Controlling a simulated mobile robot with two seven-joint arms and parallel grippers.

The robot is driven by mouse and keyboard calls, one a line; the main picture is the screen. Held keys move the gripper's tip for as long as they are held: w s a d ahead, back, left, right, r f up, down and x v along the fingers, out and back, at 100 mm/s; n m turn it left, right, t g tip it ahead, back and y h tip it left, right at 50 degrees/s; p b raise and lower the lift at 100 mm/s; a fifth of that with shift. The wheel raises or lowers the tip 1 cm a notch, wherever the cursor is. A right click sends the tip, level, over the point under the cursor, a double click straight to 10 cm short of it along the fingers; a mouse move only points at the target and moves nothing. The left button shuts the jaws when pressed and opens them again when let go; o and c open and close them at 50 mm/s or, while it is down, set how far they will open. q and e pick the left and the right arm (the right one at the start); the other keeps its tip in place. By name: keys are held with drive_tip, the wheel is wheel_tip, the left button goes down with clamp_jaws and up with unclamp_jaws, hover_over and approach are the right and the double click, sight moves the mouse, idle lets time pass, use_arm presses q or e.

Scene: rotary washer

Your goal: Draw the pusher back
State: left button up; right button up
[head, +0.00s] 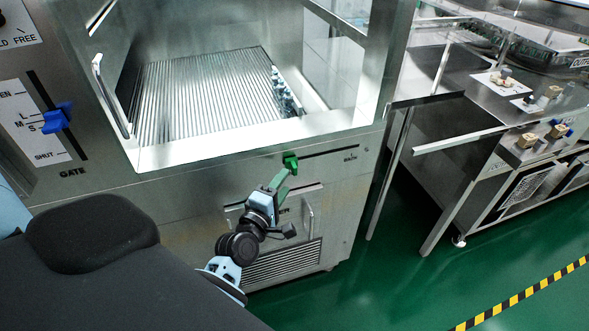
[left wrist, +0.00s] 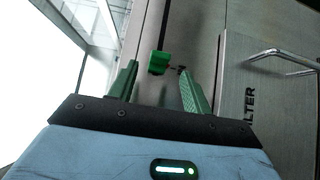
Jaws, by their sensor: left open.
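A green knob (head: 290,160) sits at the left end of a dark horizontal slot on the washer's front panel, below the chamber opening. I take it for the pusher's handle; its label is too small to read. My left gripper (head: 284,174) is open, with green fingers just below and in front of the knob. In the left wrist view the knob (left wrist: 159,62) appears between the two fingertips and a little beyond them. I cannot tell whether either finger touches it. My right gripper is not in view.
A blue gate lever (head: 57,118) stands in a slot at the left. The chamber has a ribbed floor (head: 205,95) with small items along its right wall (head: 285,92). Below the slot are a filter door handle (head: 309,215) and a vent grille. A steel table (head: 430,125) stands right.

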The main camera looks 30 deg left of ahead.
sight(293, 172)
use_arm(q)
drive_tip(key=shift+w+a, duration=0.2)
drive_tip(key=shift+w, duration=1.55)
drive_tip(key=shift+w+a, duration=0.2)
drive_tip(key=shift+w, duration=1.55)
clamp_jaws()
